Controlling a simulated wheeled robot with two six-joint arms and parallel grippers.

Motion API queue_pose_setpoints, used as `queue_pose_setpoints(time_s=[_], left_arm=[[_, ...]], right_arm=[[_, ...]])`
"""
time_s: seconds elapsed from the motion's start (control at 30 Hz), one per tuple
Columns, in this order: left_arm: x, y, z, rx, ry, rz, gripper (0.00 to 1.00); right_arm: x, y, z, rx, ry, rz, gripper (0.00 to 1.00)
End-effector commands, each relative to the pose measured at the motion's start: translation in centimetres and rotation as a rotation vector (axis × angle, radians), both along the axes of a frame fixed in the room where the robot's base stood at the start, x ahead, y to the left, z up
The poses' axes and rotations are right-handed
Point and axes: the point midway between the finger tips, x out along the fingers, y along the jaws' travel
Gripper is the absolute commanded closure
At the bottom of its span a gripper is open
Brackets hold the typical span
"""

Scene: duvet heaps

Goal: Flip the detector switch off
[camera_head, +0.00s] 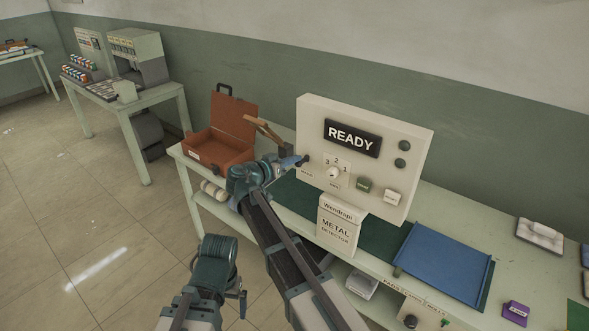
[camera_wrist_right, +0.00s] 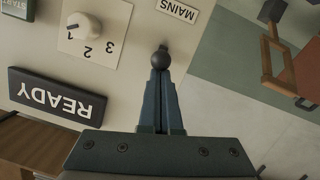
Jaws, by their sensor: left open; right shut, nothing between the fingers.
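The metal detector's cream panel (camera_head: 385,135) stands upright on the bench, its dark display reading READY (camera_head: 351,138). In the right wrist view the black ball-tipped switch (camera_wrist_right: 161,58) sits beside the MAINS label (camera_wrist_right: 177,10). My right gripper (camera_head: 301,161) is shut with nothing between its fingers; in the right wrist view its fingertips (camera_wrist_right: 160,72) are right at the ball, and I cannot tell whether they touch. My left gripper (camera_head: 243,296) is low in front of the bench, open, and small in view.
A numbered knob (camera_head: 333,172) and green (camera_head: 364,185) and white (camera_head: 393,196) buttons are on the panel. A Metal Detector box (camera_head: 339,222) stands below. An open brown case (camera_head: 222,138) is left; a blue tray (camera_head: 444,262) is right.

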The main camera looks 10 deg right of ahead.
Motion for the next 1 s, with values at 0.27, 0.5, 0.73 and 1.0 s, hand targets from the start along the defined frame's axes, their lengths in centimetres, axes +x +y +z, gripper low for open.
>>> queue_pose_setpoints(time_s=[0.27, 0.5, 0.73, 1.0], left_arm=[[0.0, 0.0, -3.2, 0.0, 0.0, 0.001, 0.0], [0.0, 0.0, -4.1, 0.0, 0.0, 0.001, 0.0], [0.0, 0.0, -4.5, 0.0, 0.0, 0.001, 0.0], [0.0, 0.0, -4.7, 0.0, 0.0, 0.001, 0.0]], right_arm=[[-0.3, 0.4, -1.8, -0.052, -0.041, -0.001, 1.0], [-0.4, 0.5, -2.7, -0.051, -0.041, -0.001, 1.0], [-0.4, 0.5, -3.2, -0.048, -0.04, -0.001, 1.0], [-0.5, 0.4, -3.4, -0.045, -0.038, -0.003, 1.0]])
